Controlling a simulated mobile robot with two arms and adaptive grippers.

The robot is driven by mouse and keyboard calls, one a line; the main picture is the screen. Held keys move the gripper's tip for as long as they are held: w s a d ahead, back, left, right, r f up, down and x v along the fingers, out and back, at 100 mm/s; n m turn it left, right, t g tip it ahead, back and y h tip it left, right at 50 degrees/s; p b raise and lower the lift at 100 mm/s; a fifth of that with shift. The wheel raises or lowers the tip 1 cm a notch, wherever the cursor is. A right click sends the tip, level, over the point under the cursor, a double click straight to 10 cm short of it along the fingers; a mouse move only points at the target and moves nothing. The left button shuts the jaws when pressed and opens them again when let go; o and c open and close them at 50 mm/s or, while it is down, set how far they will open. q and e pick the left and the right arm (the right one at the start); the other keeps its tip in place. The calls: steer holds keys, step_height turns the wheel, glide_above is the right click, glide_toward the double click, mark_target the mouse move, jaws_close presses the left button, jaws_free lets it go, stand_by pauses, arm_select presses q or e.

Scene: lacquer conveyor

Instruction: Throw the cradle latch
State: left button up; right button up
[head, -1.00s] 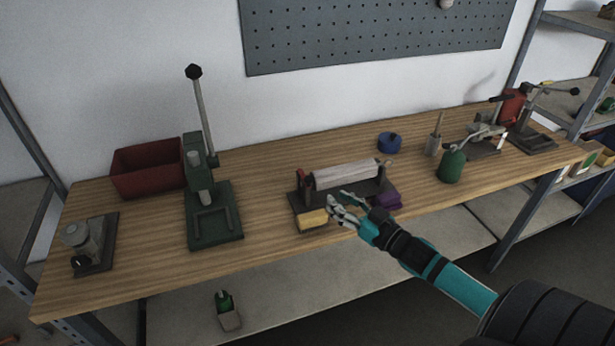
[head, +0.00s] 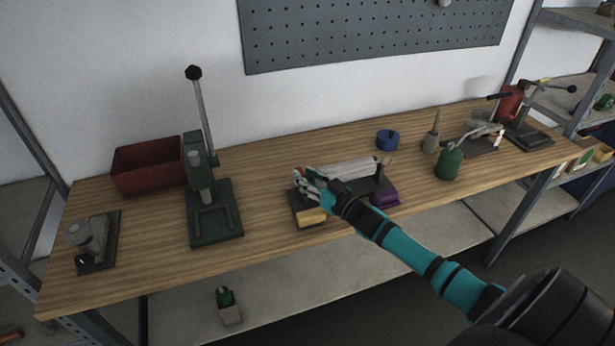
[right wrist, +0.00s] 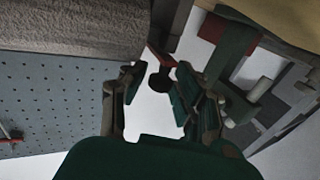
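The cradle (head: 375,186) stands near the middle of the bench, a dark base with a long pale roller (head: 352,168) lying in it. My right gripper (head: 302,180) is at the cradle's left end and hides much of it. The right wrist view shows its fingers (right wrist: 160,100) apart. A dark round knob (right wrist: 158,83) on a reddish stem shows between them; I take it for the latch, and contact cannot be told. The roller fills the upper left of that view (right wrist: 70,25). My left gripper is not in view.
A yellow block (head: 310,217) and a purple block (head: 384,199) are at the cradle's front. A green press (head: 215,225) with a tall lever and a red bin (head: 148,165) stand to the left. A blue round item (head: 388,140) and green bottle (head: 449,164) are to the right.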

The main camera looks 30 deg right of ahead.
jaws_close()
